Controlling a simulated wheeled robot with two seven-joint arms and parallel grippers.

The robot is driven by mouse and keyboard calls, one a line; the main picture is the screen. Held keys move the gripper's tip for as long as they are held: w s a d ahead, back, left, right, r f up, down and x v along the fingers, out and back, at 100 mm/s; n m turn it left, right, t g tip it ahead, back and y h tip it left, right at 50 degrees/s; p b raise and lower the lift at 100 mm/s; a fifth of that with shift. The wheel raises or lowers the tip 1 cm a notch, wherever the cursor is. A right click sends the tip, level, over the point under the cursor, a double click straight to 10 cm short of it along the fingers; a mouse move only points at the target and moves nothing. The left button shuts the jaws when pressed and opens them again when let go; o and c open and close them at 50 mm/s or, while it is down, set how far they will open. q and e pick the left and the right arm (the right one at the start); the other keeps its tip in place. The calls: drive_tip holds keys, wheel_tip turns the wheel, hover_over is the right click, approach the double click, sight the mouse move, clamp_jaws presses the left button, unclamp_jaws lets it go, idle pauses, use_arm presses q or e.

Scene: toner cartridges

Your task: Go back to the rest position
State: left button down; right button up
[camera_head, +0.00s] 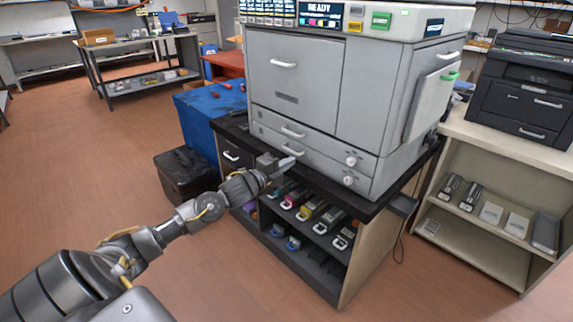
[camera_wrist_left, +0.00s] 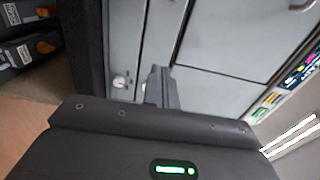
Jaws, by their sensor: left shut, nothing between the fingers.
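My left gripper (camera_head: 284,163) is in front of the lower drawers of the large grey printer (camera_head: 300,70), above the front edge of the black-topped stand. It is shut and empty. In the left wrist view its fingers (camera_wrist_left: 161,85) are together in front of the printer's grey panels. Whether the fingertips touch the printer, I cannot tell. My left arm reaches in from the lower left of the head view. My right gripper is not in view.
Colored toner cartridges (camera_head: 313,208) lie on the stand's open shelf below my gripper. A black bin (camera_head: 186,175) and a blue box (camera_head: 208,112) stand to the left. A shelf (camera_head: 490,235) with a black printer (camera_head: 522,92) is at right. The floor at left is clear.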

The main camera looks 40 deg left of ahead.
use_arm(q)
drive_tip(key=shift+f, duration=0.1)
idle(0.3)
